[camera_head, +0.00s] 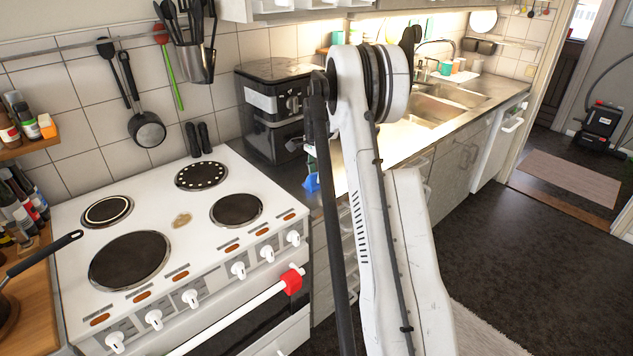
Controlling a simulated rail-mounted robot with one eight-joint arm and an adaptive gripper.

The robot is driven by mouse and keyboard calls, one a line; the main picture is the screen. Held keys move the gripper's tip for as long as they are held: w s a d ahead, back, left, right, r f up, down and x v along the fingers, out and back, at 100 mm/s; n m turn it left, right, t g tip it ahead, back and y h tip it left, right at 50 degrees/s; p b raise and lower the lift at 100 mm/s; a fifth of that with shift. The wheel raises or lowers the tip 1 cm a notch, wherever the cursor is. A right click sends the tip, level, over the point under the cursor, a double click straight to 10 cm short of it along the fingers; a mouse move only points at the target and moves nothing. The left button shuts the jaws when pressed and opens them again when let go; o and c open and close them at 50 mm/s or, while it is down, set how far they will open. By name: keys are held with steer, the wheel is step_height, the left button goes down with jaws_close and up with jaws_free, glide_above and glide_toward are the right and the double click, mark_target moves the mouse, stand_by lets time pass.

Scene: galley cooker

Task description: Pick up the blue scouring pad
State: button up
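A small blue thing (312,183) shows at the counter's front edge, just right of the cooker and left of my arm. It has a pale and green part above it and is partly covered by my arm; I cannot tell whether it is the blue scouring pad. No other clear blue pad shows. My white arm rises through the middle of the view and hides part of the counter. My gripper does not show.
A white cooker (170,262) with several dark hotplates stands at left, a red thing (291,281) on its handle rail. A black appliance (272,105) stands at the counter's back. The sink (432,106) is right of my arm, cups (446,68) behind it.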

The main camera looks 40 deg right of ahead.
mark_target(316, 174)
jaws_close()
steer(key=shift+r, duration=0.15)
steer(key=shift+r, duration=0.65)
step_height(316, 174, up, 3)
steer(key=shift+a+f+b, duration=0.1)
steer(key=shift+a+b, duration=0.05)
steer(key=shift+b, duration=0.15)
steer(key=a+r+b, duration=0.1)
steer(key=a+r, duration=0.5)
steer(key=a, duration=0.5)
steer(key=shift+w+a+r, duration=0.15)
steer(key=shift+w+r, duration=0.2)
steer(key=shift+w, duration=0.05)
